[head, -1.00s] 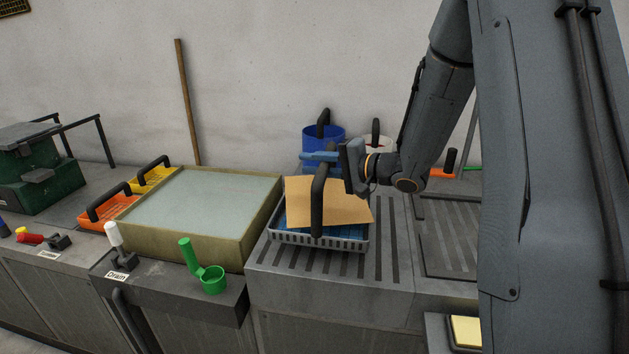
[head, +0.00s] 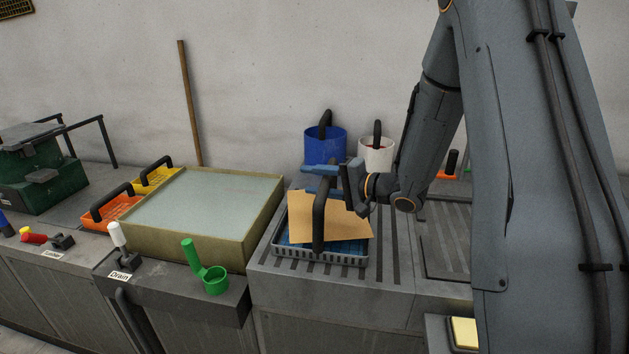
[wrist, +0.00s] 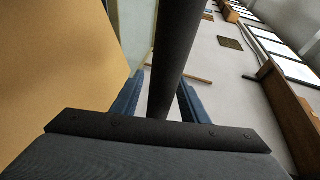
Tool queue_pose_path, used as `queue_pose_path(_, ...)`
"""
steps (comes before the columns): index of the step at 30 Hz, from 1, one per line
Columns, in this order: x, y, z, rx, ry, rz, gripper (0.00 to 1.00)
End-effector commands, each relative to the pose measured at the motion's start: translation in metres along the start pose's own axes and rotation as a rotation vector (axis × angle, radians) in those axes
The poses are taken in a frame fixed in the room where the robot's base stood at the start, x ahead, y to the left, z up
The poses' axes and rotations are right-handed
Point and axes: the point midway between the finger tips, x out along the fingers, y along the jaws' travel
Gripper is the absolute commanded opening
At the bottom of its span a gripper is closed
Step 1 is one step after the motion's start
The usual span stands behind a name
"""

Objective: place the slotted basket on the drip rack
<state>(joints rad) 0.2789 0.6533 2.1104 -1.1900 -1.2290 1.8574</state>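The slotted basket (head: 346,258) is grey, with a tall black handle (head: 319,218). A tan sheet (head: 345,222) lies in it over a blue layer. It sits over the dark-slotted drip rack (head: 270,262), level and apparently resting on it; its underside is hidden. My gripper (head: 320,170) is at the top of the handle, with a blue finger on each side. In the wrist view the handle (wrist: 176,60) runs between the two fingers (wrist: 160,100), and they appear closed on it. The tan sheet (wrist: 55,65) fills the left of that view.
A liquid-filled vat (head: 200,240) stands left of the rack, with a green scoop (head: 213,280) at its front. A blue bucket (head: 324,147) and white bucket (head: 376,154) stand behind. Bare rack shows to the basket's right.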

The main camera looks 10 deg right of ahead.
Motion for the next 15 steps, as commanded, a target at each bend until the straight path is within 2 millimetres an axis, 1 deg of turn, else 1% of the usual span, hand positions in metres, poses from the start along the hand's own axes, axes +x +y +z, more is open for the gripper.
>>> queue_pose_path(8,0.000,-0.002,0.000,-0.001,0.000,0.000,0.40)
queue_pose_path(11,-0.010,-0.002,-0.001,0.000,0.003,0.000,0.40)
queue_pose_path(15,-0.034,-0.001,-0.002,0.000,0.005,0.001,0.40)
